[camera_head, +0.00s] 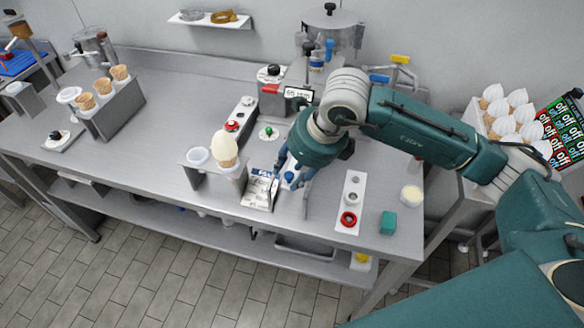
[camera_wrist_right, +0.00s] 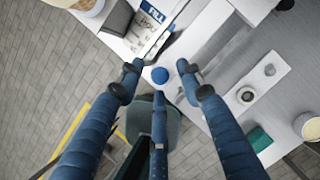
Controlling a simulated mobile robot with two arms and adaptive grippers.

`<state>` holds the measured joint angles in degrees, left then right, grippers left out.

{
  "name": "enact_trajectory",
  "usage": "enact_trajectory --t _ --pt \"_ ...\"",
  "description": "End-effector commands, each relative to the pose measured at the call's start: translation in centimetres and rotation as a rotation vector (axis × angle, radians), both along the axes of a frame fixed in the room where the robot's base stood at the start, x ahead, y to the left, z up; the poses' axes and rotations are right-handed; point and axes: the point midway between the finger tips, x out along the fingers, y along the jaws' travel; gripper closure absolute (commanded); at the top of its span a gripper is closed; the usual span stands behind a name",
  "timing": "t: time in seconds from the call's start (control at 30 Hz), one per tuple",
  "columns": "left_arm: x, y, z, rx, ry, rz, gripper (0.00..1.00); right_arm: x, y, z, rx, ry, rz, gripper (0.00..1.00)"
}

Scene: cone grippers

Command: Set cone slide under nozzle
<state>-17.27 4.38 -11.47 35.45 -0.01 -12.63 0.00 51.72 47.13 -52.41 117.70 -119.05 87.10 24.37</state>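I cannot tell for certain which part is the slide. My right gripper (camera_head: 294,180) reaches down over the knob. A cone with a pale swirl (camera_head: 226,148) stands upright in a metal holder left of the label. The dispenser (camera_head: 328,35) is at the back; its nozzle is not clearly visible. My left gripper is out of view.
A rack of empty cones (camera_head: 118,116) stands at the left. A white strip with a red ring (camera_head: 349,203), a green block (camera_head: 388,222) and a small tub (camera_head: 411,196) lie right of my gripper. Swirl-topped cones (camera_head: 515,118) stand at the far right.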

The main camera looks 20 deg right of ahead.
Motion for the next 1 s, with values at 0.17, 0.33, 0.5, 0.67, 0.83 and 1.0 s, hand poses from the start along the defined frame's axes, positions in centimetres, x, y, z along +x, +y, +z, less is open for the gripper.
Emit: enact_trajectory --t 0.17,0.33,0.5,0.67,0.83,1.0 --pt "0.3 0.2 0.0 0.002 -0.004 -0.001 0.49 0.0 0.0 -0.1 0.0 0.0 0.0 0.63" --pt "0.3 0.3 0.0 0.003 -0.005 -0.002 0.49 0.0 0.0 0.0 0.0 0.0 0.0 0.87" --pt "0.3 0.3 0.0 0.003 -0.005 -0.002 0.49 0.0 0.0 0.0 0.001 0.0 0.0 1.0" --pt "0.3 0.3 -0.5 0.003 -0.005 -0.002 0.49 0.6 -0.3 -0.2 0.001 -0.003 -0.003 1.0" --pt "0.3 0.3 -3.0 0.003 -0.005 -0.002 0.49 3.6 -2.3 -0.6 0.001 -0.006 -0.007 1.0" --pt "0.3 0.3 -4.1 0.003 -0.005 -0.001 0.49 6.3 -4.0 -0.2 0.001 -0.005 -0.004 1.0"
